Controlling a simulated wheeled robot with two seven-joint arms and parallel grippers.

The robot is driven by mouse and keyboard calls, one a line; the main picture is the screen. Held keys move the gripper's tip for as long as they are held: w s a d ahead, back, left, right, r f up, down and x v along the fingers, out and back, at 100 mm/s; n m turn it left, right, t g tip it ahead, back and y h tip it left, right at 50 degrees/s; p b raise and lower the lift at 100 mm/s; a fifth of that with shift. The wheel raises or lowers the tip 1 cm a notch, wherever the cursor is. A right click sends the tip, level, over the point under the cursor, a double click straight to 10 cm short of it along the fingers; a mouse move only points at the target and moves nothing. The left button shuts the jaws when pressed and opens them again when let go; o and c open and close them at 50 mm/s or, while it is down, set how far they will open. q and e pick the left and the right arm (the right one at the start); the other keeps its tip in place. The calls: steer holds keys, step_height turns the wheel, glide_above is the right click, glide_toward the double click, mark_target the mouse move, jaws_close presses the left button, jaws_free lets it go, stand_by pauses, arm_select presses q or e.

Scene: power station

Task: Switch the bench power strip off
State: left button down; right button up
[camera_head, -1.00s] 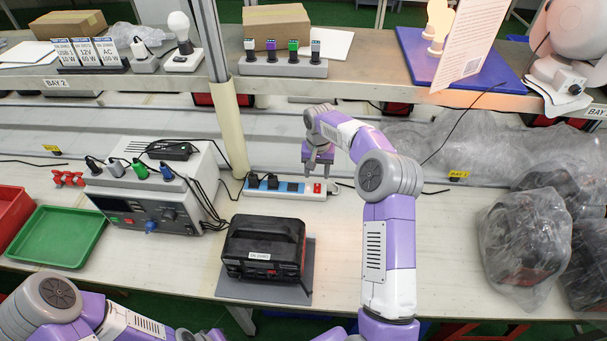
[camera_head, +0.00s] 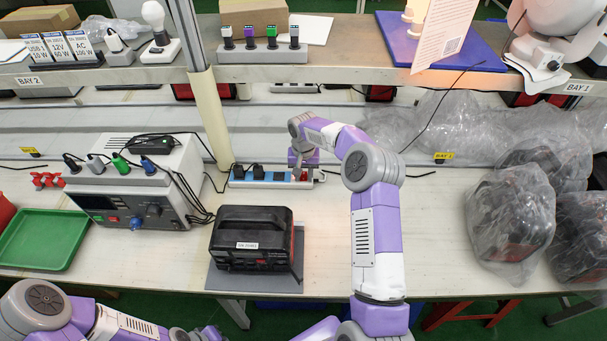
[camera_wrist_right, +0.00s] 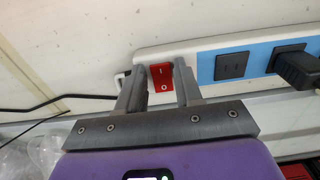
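The bench power strip (camera_head: 238,182) is white with a blue socket face and lies along the back of the workbench. Black plugs sit in its left sockets. Its red rocker switch (camera_wrist_right: 162,76) is at one end, marked with a line. My right gripper (camera_head: 301,167) is over that end of the strip. In the wrist view its two grey fingers (camera_wrist_right: 159,88) are apart, one on each side of the switch, with nothing gripped. Whether they touch the strip is unclear.
A black power station (camera_head: 253,232) on a grey mat stands in front of the strip. A bench supply unit (camera_head: 135,205) with cables is at left, beside a green tray (camera_head: 45,240). Bagged units (camera_head: 510,215) stand at right. The shelf edge (camera_head: 330,72) runs above and behind.

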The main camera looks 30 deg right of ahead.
jaws_close()
steer(key=p, duration=0.3)
steer(key=shift+w+d+r+g, duration=0.15)
steer(key=shift+r+g, duration=0.1)
steer(key=shift+g, duration=0.15)
steer(key=shift+w+f+g+y+p, duration=0.1)
steer(key=shift+w+g+y+p, duration=0.05)
steer(key=shift+g+y+p, duration=0.3)
steer(key=shift+d, duration=0.15)
steer(key=shift+g+y+p, duration=0.25)
steer(key=shift+g+p, duration=0.1)
steer(key=shift+p, duration=0.05)
steer(key=shift+o, duration=1.9)
jaws_free()
